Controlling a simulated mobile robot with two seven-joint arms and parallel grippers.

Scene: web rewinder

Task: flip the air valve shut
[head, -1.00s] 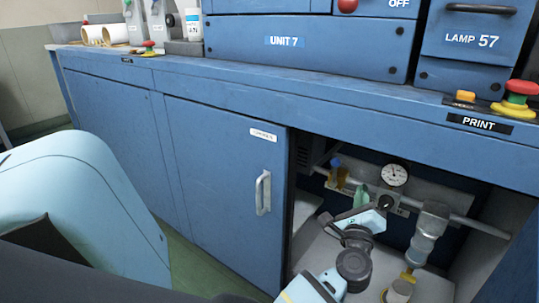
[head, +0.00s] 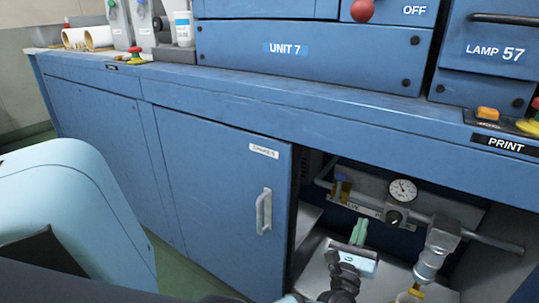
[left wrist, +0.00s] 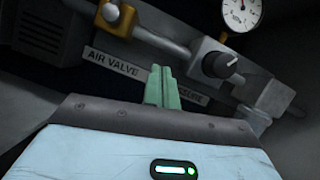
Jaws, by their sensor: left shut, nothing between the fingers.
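The air valve (head: 342,191) is a small brass-coloured body with a blue handle, on the pipe inside the open cabinet bay. In the left wrist view its brass body (left wrist: 117,17) shows at the top, with the handle cut off by the frame edge. An "AIR VALVE" label (left wrist: 114,62) sits below it. My left gripper (head: 360,231) has green fingers pressed together, empty. It is below and to the right of the valve, apart from it. The fingers (left wrist: 161,85) also show in the left wrist view, in front of the label plate. My right gripper is out of view.
A pressure gauge (head: 403,190) and a black regulator knob (head: 393,217) are right of the valve. A grey filter unit (head: 437,245) hangs farther right. The closed cabinet door (head: 226,195) borders the bay on the left, the counter (head: 300,105) above.

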